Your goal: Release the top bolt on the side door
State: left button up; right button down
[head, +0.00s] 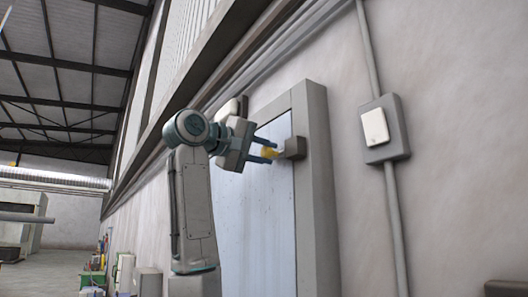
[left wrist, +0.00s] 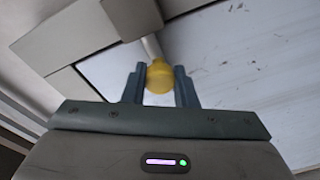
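The side door (head: 252,215) is a pale blue-grey panel, standing flush in its grey frame (head: 315,185). At its upper right edge is the top bolt, with a grey block (head: 294,147) on the frame and a yellow knob (head: 270,153). My left gripper (head: 268,151) reaches the knob from the left, one finger above it and one below. In the left wrist view the knob (left wrist: 159,76) fills the space between the fingertips, which appear to touch both its sides. A grey rod (left wrist: 151,46) runs from the knob towards the block. My right gripper is not in view.
A grey switch box (head: 382,128) with a conduit is on the wall right of the door. A beige box (head: 232,109) shows behind my left wrist. Pipes run along the wall above the door. Crates and bins (head: 93,278) stand at the far lower left.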

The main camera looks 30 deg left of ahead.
pick_arm(q)
jog(key=a, duration=0.1)
jog(key=w+a, duration=0.1)
jog(key=a, duration=0.2)
jog(key=shift+w+a, duration=0.25)
jog(key=shift+w, duration=0.15)
grip_shut()
jog(key=shift+s+d+r, duration=0.1)
jog(key=shift+d+r, duration=0.05)
jog(key=o, duration=0.7)
grip_release()
jog(key=o, duration=0.3)
jog(key=shift+w+a, duration=0.2)
jog(key=shift+w, duration=0.05)
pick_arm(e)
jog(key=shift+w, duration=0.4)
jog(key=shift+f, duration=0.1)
pick_arm(q)
jog(key=b+v, duration=0.6)
jog(key=v, duration=0.4)
jog(key=shift+s, duration=0.4)
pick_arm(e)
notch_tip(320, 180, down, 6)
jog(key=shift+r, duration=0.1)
